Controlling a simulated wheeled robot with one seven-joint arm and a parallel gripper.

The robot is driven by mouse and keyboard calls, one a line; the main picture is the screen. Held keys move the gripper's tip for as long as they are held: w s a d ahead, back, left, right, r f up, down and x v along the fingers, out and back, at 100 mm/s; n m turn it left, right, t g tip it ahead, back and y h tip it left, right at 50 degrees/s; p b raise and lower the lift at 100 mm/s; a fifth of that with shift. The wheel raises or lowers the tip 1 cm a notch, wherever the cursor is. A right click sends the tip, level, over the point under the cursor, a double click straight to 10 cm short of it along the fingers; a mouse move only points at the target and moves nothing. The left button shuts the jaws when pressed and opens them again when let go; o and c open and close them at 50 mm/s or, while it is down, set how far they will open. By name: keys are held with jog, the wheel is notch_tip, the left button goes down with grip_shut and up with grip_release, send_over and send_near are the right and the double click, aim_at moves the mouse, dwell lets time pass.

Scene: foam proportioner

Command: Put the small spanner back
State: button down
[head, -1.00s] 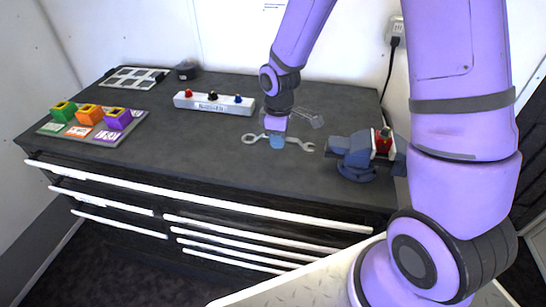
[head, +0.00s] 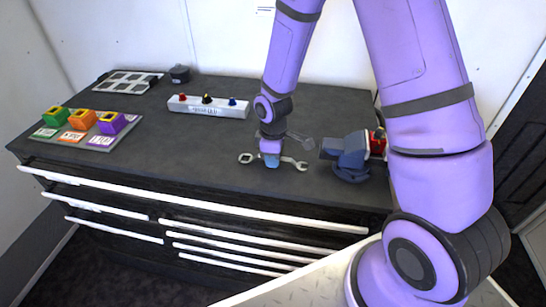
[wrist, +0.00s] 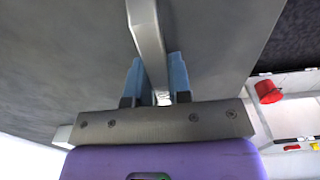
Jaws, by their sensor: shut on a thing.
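The small spanner (head: 292,162) is a silver double-ended spanner, seen in the head view over the bench top, left of the blue vise. My gripper (head: 271,163) points down and is shut on the middle of its shaft, with an end sticking out on each side. In the wrist view the grey spanner shaft (wrist: 147,40) runs between the two blue fingertips of my gripper (wrist: 157,78). I cannot tell whether the spanner touches the bench or hangs just above it. No storage place for it is clearly seen.
The dark bench (head: 180,150) is clear in the middle. A blue vise (head: 347,153) stands right of the spanner. A white box with knobs (head: 207,106) is behind. Coloured blocks (head: 81,120) on a card and a grid tray (head: 128,82) are left. White-handled drawers (head: 200,202) are below.

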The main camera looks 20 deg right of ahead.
jog(key=c, duration=1.1)
grip_release()
jog(key=shift+o, duration=0.2)
jog(key=s+d+r+m+t, duration=0.1)
jog(key=s+r+m, duration=0.15)
jog(key=r, duration=0.65)
jog(key=s+d+r+m+t, duration=0.1)
jog(key=s+d+r, duration=0.15)
jog(key=r, duration=0.65)
jog(key=s+d+r+m+t, duration=0.1)
jog(key=s+r+m, duration=0.15)
jog(key=r, duration=0.65)
jog(key=s+d+r+m+t, duration=0.1)
jog(key=s+r+m, duration=0.1)
jog(key=s+r, duration=0.2)
jog(key=s+d+r+m+t, duration=0.1)
jog(key=s+r+m, duration=0.2)
jog(key=s, duration=0.8)
jog(key=shift+d+v, duration=0.2)
jog(key=shift+v, duration=0.8)
jog(key=shift+w, duration=0.15)
